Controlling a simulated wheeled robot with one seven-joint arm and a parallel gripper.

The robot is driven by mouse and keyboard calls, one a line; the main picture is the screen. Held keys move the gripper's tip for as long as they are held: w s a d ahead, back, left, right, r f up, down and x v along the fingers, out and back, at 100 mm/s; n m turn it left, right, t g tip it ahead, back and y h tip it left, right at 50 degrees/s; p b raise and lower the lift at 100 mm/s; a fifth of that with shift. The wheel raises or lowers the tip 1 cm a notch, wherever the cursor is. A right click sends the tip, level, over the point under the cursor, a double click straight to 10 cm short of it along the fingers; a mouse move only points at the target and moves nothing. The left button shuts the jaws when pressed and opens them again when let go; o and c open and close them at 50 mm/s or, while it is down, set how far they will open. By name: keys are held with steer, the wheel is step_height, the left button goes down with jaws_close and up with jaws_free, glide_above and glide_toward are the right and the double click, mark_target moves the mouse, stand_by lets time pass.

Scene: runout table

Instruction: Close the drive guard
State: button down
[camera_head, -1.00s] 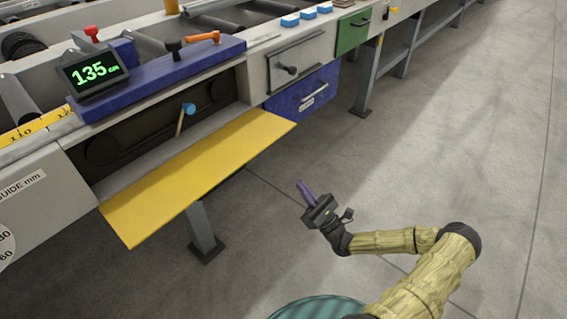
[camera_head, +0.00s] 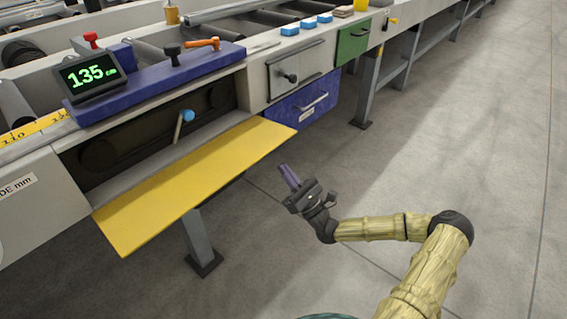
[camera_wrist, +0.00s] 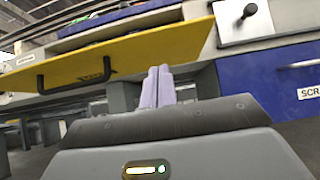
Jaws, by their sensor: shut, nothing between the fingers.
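The drive guard (camera_head: 190,186) is a yellow panel hinged along the lower edge of a dark drive opening (camera_head: 130,140). It hangs open, tilted outward from the table's front. In the wrist view the guard (camera_wrist: 130,58) shows its outer face with a black handle (camera_wrist: 75,77), ahead and to the left of my fingers. My gripper (camera_head: 287,173) is shut and empty, in the air below and to the right of the guard's right end, apart from it. Its purple fingers also show in the wrist view (camera_wrist: 158,85).
A lever with a blue knob (camera_head: 187,116) stands in the opening. A blue drawer (camera_head: 302,103) marked SCRAP, a grey panel with a knob (camera_head: 297,70) and a green drawer (camera_head: 353,40) lie to the right. A table leg (camera_head: 201,243) stands below the guard. The floor at right is clear.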

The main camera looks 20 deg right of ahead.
mark_target(275, 146)
steer(key=shift+w+a+r+b, duration=0.15)
steer(key=shift+r+b, duration=0.15)
steer(key=shift+r, duration=0.45)
steer(key=shift+w+a+r+b, duration=0.15)
steer(key=shift+r+b, duration=0.2)
steer(key=shift+r, duration=0.45)
steer(key=shift+w+a+r+b, duration=0.15)
steer(key=shift+r+b, duration=0.15)
steer(key=shift+r, duration=0.45)
steer(key=shift+d, duration=0.1)
steer(key=shift+r+p, duration=0.2)
steer(key=shift+p, duration=0.3)
